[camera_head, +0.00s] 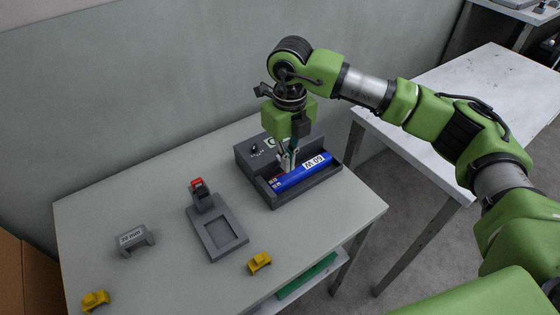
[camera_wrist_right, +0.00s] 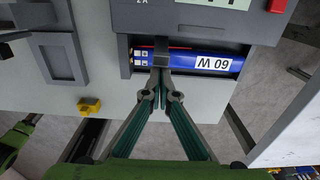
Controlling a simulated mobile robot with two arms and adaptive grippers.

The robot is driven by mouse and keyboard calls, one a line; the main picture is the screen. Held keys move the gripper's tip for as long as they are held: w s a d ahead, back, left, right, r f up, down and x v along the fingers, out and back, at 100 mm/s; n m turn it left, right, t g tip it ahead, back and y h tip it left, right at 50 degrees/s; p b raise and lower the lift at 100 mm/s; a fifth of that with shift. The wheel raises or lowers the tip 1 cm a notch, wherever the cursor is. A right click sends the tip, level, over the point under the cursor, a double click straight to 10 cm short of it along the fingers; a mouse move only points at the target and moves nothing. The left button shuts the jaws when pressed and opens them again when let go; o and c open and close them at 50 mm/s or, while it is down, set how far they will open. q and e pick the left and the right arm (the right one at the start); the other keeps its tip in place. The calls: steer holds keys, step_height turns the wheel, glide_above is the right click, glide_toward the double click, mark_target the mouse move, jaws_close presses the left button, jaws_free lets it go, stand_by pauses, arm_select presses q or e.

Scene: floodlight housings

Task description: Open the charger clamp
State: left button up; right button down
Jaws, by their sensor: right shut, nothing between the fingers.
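The grey charger (camera_head: 262,191) stands on the table with a blue block marked "60 W" (camera_head: 317,161) lying in its open tray; the block also shows in the right wrist view (camera_wrist_right: 190,63). A dark clamp bar (camera_wrist_right: 161,52) reaches across the block near its left part in the right wrist view. My right gripper (camera_head: 285,166) is shut and empty, pointing down over the block. In the right wrist view its fingertips (camera_wrist_right: 161,82) meet at the end of the clamp bar; I cannot tell whether they touch it.
A grey fixture (camera_head: 213,242) with a red-topped clamp (camera_head: 198,186) stands left of the charger. A grey "39 mm"-like labelled bracket (camera_head: 135,240) and yellow pieces (camera_head: 260,263) (camera_head: 95,301) lie on the table (camera_head: 180,285). A wall is behind; another table (camera_head: 440,130) stands right.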

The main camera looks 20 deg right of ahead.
arm_select(q)
steer(key=shift+d+f, duration=0.1)
steer(key=shift+f, duration=0.1)
arm_select(e)
steer(key=shift+w+a, duration=0.2)
steer(key=shift+w, duration=0.3)
steer(key=shift+s, duration=0.1)
arm_select(q)
steer(key=shift+d, duration=0.1)
arm_select(e)
steer(key=shift+s+d, duration=0.2)
steer(key=shift+s, duration=0.2)
steer(key=shift+r, duration=0.15)
steer(key=shift+a+r+p, duration=0.1)
steer(key=shift+r+p, duration=0.55)
steer(key=shift+r, duration=0.6)
arm_select(q)
steer(key=r, duration=0.1)
steer(key=r+p, duration=0.2)
steer(key=shift+a+r, duration=0.3)
steer(key=shift+r, duration=0.05)
arm_select(e)
step_height(320, 180, up, 4)
steer(key=shift+r, duration=0.1)
